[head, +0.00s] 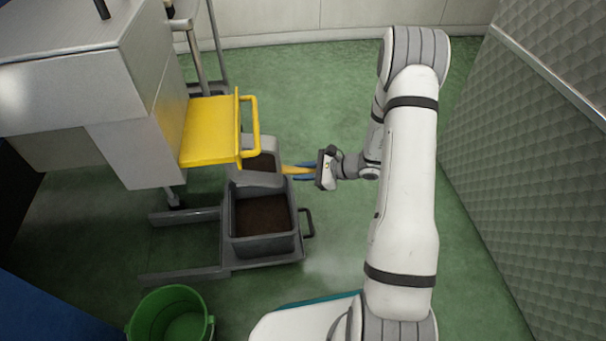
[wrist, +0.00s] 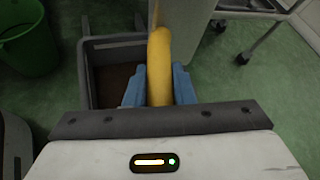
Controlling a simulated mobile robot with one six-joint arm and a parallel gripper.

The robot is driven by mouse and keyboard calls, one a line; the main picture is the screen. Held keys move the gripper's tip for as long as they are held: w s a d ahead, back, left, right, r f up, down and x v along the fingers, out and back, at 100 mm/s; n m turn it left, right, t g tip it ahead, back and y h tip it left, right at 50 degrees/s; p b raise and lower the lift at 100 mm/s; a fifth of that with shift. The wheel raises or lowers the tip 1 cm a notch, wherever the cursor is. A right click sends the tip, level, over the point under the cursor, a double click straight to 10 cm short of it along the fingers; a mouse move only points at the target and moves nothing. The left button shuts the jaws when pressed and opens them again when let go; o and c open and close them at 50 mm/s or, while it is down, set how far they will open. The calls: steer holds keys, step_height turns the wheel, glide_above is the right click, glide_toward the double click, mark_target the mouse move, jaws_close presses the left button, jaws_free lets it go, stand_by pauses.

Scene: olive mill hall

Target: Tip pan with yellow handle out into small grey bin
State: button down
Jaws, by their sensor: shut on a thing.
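The pan (head: 254,179) is grey with a yellow handle (head: 292,170). Dark brown stuff shows inside it in the head view. It is held just behind the small grey bin (head: 265,244), partly under the yellow tray; I cannot tell whether it touches the bin. The bin has a dark brown inside, its contents or floor unclear. My gripper (head: 304,171) is shut on the yellow handle with its blue fingers, to the right of the pan. The wrist view shows the handle (wrist: 160,68) between the fingers, and the bin (wrist: 88,72) to its left.
The bin stands on a grey wheeled cart frame (head: 180,269). A yellow tray (head: 208,132) juts out beside a large grey metal cabinet (head: 75,45). A green bucket (head: 172,315) stands in front. A quilted grey panel (head: 540,120) bounds the right; green floor lies clear behind.

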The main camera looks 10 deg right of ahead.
steer(key=shift+s+a+f+n+t+b, duration=0.15)
steer(key=shift+s+n+t+b, duration=0.35)
steer(key=shift+b, duration=0.25)
steer(key=shift+s+a+f+n+t+b, duration=0.15)
steer(key=shift+s+n+t+b, duration=0.3)
steer(key=shift+b, duration=0.35)
steer(key=shift+s+a+f+n+t+b, duration=0.15)
steer(key=shift+s+n+t+b, duration=0.25)
steer(key=shift+n+b, duration=0.25)
stand_by(1.1)
steer(key=shift+r, duration=0.1)
